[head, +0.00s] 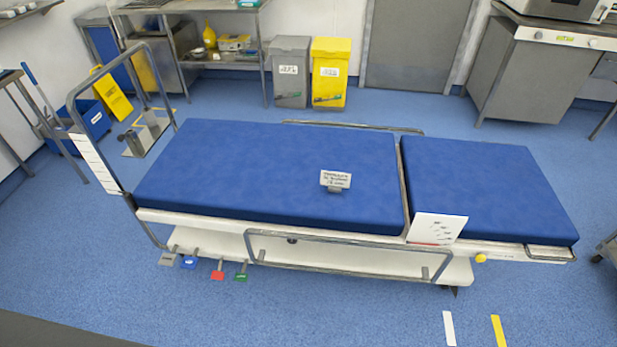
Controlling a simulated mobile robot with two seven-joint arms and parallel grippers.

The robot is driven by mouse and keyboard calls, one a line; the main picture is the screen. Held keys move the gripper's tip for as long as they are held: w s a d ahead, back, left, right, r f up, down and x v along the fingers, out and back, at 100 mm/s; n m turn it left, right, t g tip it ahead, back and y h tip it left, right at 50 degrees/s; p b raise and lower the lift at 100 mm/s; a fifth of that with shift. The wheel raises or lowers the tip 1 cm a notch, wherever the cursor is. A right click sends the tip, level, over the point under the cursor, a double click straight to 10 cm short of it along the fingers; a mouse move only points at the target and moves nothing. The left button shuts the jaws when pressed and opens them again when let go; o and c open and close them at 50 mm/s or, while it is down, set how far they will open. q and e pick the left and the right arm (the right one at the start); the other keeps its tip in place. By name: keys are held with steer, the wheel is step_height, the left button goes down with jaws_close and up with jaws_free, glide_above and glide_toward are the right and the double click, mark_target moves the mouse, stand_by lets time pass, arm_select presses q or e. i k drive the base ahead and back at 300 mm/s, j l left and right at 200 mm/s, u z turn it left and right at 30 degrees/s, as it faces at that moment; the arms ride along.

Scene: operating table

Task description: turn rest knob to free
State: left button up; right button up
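An operating table with a blue padded top stands across the middle of the head view. Its long pad section (270,170) is on the left and a shorter pad section (485,185) is on the right. A small yellow knob (481,258) sits on the near side of the frame, below the shorter section. Its setting is too small to tell. A white card (436,229) with small marks stands at the near edge where the two sections meet. Neither of my grippers is in view.
A metal side rail (345,240) runs along the near side. Coloured pedals, including a red one (217,275), stick out low at left. White (449,328) and yellow (498,330) floor strips lie at front right. The floor in front of the table is clear.

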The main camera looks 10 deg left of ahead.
mark_target(480, 257)
steer(key=z, duration=1.25)
steer(key=u, duration=0.3)
steer(key=i+l+u, duration=0.15)
steer(key=l+u, duration=0.5)
steer(key=i+l+u, duration=0.15)
steer(key=l, duration=0.35)
steer(key=l+u, duration=0.1)
steer(key=l, duration=0.4)
steer(key=l+u, duration=0.1)
steer(key=l, duration=1.95)
steer(key=i, duration=0.05)
